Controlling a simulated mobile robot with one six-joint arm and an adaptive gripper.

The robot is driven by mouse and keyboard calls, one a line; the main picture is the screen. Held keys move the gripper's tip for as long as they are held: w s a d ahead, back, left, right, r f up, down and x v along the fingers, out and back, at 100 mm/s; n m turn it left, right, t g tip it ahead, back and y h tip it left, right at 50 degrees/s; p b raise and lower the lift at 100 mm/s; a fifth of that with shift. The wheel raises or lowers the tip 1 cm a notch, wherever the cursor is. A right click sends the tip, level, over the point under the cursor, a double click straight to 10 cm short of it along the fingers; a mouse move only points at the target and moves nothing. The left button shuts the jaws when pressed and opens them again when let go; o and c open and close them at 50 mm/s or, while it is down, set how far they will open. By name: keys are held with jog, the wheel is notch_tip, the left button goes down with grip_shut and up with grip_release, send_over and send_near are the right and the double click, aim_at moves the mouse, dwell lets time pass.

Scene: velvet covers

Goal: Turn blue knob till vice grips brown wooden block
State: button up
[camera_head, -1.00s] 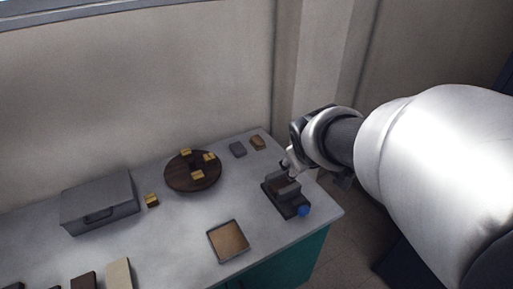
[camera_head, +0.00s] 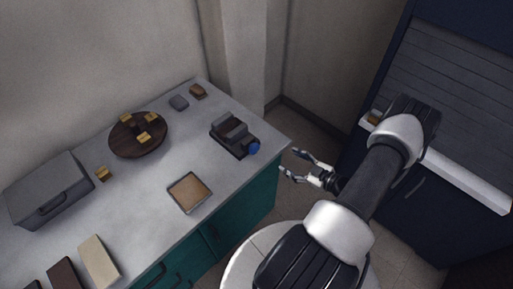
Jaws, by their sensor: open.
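The small dark vice (camera_head: 229,137) stands near the right end of the grey table. Its blue knob (camera_head: 254,149) is on the end facing right, toward the table edge. A dark brown block (camera_head: 232,128) appears to sit between the jaws; whether the jaws touch it I cannot tell. My gripper (camera_head: 288,163) is open and empty, to the right of the knob and apart from it, with its fingers pointing left toward the table edge.
On the table (camera_head: 165,235) are a round dark board (camera_head: 139,146) with yellow pieces, a tan-topped square tray (camera_head: 189,193), a grey case (camera_head: 49,190) and several flat slabs. A dark blue cabinet (camera_head: 450,190) stands at the right.

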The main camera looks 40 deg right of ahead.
aim_at(256, 150)
jog(key=s+a+m+t, duration=0.1)
jog(key=s+a+t, duration=0.2)
jog(key=s+a, duration=0.15)
jog(key=w, duration=0.5)
jog(key=w+a+b, duration=0.1)
jog(key=w, duration=1.1)
jog(key=shift+w+a+f, duration=0.2)
jog(key=shift+w+a, duration=0.05)
jog(key=shift+a, duration=0.1)
jog(key=shift+c, duration=0.5)
